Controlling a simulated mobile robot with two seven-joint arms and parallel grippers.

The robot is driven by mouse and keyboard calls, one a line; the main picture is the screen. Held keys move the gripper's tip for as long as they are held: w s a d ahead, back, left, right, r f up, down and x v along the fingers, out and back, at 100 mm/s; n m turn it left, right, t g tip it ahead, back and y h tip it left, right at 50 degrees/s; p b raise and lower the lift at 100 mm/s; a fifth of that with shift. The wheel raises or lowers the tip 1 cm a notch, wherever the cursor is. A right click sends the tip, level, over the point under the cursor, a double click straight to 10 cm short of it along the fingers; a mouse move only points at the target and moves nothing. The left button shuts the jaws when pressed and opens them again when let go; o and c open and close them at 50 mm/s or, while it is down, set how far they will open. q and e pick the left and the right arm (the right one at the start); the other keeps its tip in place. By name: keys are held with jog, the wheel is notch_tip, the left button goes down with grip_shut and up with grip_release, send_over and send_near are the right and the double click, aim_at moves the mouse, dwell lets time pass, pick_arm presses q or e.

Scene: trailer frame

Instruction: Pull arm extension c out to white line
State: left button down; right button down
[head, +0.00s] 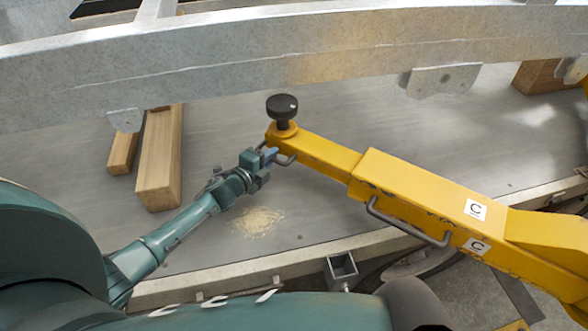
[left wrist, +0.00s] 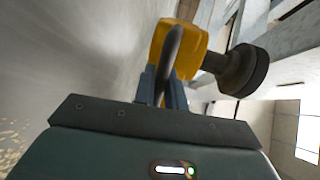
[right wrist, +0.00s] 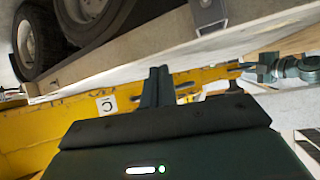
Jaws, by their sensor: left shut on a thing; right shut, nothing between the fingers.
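Arm extension c is the slimmer yellow beam (head: 325,155) coming out of a thicker yellow sleeve (head: 410,190) marked with C labels (head: 475,210). A black knob (head: 282,107) stands on its outer end; it also shows in the left wrist view (left wrist: 245,70). My left gripper (head: 268,157) is shut on the grey handle at that end, and the left wrist view shows the handle (left wrist: 172,55) between the fingers. My right gripper (right wrist: 157,85) is shut and empty, in front of the yellow arm in the right wrist view. I cannot make out a white line.
A grey metal beam (head: 250,55) crosses behind the extension. Wooden blocks (head: 160,165) lie at the left on the grey deck (head: 400,125), near a patch of sawdust (head: 258,221). A second grey handle (head: 405,225) is on the sleeve's side. Wheels (right wrist: 90,15) show in the right wrist view.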

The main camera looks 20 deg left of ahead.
pick_arm(q)
jog(key=w+a+b, duration=0.1)
jog(key=w+a, duration=0.1)
jog(key=a, duration=0.6)
jog(key=shift+a, duration=0.3)
pick_arm(e)
jog(key=shift+w+a, duration=0.25)
jog(key=shift+a, duration=0.2)
pick_arm(q)
jog(key=shift+r, duration=0.1)
pick_arm(e)
jog(key=shift+r, duration=0.1)
pick_arm(q)
jog(key=c, duration=1.5)
grip_release()
jog(key=shift+s+d, duration=0.1)
jog(key=shift+d, duration=0.05)
jog(key=shift+c, duration=0.2)
jog(key=shift+d, duration=0.1)
jog(key=v, duration=1.3)
pick_arm(e)
jog(key=shift+s+d, duration=0.1)
jog(key=shift+d, duration=0.1)
